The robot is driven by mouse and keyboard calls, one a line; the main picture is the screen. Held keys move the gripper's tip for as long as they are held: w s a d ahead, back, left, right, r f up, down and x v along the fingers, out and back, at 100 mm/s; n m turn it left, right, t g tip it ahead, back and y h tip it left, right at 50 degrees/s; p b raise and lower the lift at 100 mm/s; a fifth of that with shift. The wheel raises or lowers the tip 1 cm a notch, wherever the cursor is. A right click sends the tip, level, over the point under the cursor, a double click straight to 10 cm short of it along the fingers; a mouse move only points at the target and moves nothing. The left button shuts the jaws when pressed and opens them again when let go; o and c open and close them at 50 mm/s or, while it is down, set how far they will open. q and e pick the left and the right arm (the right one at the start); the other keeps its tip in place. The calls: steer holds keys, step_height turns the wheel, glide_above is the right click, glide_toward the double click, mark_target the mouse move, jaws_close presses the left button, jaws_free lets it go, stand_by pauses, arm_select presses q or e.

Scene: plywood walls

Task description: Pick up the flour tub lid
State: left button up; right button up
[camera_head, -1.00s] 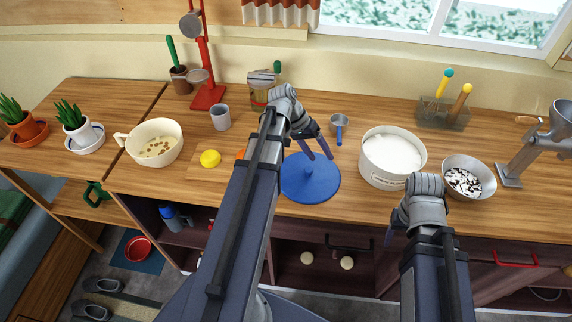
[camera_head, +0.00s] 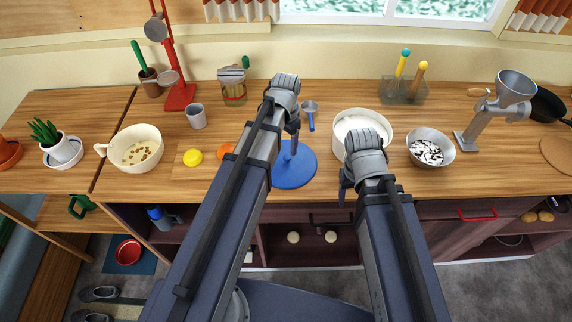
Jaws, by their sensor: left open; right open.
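The flour tub lid (camera_head: 296,168) is a flat blue disc with a small raised knob, lying on the wooden counter. The white flour tub (camera_head: 378,118) stands open to its right, with white flour inside; my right arm covers part of it. My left gripper (camera_head: 293,148) is over the lid at its knob, fingers pointing down and open. Whether the fingers touch the knob cannot be told. My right gripper (camera_head: 346,190) is open and empty at the counter's front edge, in front of the tub, partly hidden by its own wrist.
A measuring cup (camera_head: 310,110) with a blue handle lies behind the lid. A metal bowl (camera_head: 428,148) and a grinder (camera_head: 500,105) stand right. A yellow lemon (camera_head: 193,157), an orange fruit (camera_head: 226,152) and a cream bowl (camera_head: 136,147) are left. A jar (camera_head: 232,88) stands behind.

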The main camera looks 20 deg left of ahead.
mark_target(287, 156)
arm_select(q)
steer(key=shift+f, duration=0.45)
arm_select(e)
steer(key=shift+f, duration=0.45)
arm_select(q)
steer(key=f+b, duration=0.5)
steer(key=shift+w+d+f, duration=0.1)
steer(key=shift+w+d, duration=0.05)
steer(key=shift+w, duration=0.05)
arm_select(e)
step_height(287, 156, down, 5)
steer(key=shift+f, duration=0.1)
arm_select(q)
steer(key=shift+c, duration=0.3)
jaws_close()
